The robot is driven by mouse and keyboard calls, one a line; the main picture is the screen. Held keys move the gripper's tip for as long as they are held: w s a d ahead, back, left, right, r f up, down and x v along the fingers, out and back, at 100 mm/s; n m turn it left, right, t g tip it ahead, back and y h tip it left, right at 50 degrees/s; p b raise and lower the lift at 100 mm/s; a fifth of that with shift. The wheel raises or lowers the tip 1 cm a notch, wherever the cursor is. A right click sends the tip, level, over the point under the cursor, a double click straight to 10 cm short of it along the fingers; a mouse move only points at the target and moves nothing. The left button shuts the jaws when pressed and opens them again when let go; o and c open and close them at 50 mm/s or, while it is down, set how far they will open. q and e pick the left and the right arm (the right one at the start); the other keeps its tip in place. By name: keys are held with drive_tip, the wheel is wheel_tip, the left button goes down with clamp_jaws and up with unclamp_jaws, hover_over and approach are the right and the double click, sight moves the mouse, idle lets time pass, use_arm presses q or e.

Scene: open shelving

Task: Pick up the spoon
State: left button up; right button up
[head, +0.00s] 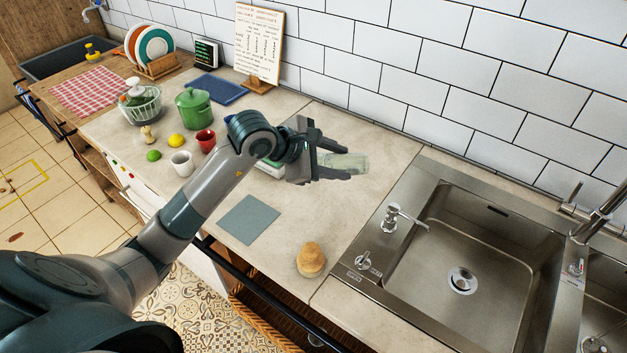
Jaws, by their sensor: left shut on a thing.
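My left gripper (347,160) is above the stone counter (375,210), left of the sink. Its fingers point right and are shut on a pale, see-through greenish thing, like a glass or jar (350,162), lying roughly sideways between them. I cannot tell from this view whether it touches the counter. I cannot make out a spoon; my left arm and gripper hide part of the counter. My right gripper is not in view.
A grey-blue flat square (249,220) and a wooden-topped round item (310,260) lie near the front edge. A sink (455,265) is at right. A white mug (181,164), red mug (206,141) and green pot (194,109) stand left.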

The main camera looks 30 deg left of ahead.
use_arm(q)
drive_tip(key=shift+w+a+f+n, duration=0.15)
drive_tip(key=shift+w+a+f, duration=0.1)
drive_tip(key=shift+w, duration=0.15)
drive_tip(key=shift+w+a+f+n, duration=0.1)
drive_tip(key=shift+w+f+n, duration=0.1)
drive_tip(key=shift+w, duration=0.2)
drive_tip(key=shift+w+a+t+y, duration=0.2)
drive_tip(key=shift+w+t+y, duration=0.1)
drive_tip(key=shift+w+y, duration=0.15)
drive_tip(key=shift+s+a+f, duration=0.1)
drive_tip(key=shift+a+f, duration=0.05)
drive_tip(key=shift+a, duration=0.1)
drive_tip(key=s+a+f+p, duration=0.1)
drive_tip(key=a+f, duration=0.1)
drive_tip(key=a, duration=0.1)
drive_tip(key=s+a+f+p, duration=0.1)
drive_tip(key=a+f, duration=0.1)
drive_tip(key=a, duration=0.2)
drive_tip(key=s+a+f+p, duration=0.1)
drive_tip(key=a+f+p, duration=0.1)
drive_tip(key=a, duration=0.1)
drive_tip(key=shift+s+a+f, duration=0.15)
drive_tip(key=shift+a+f, duration=0.15)
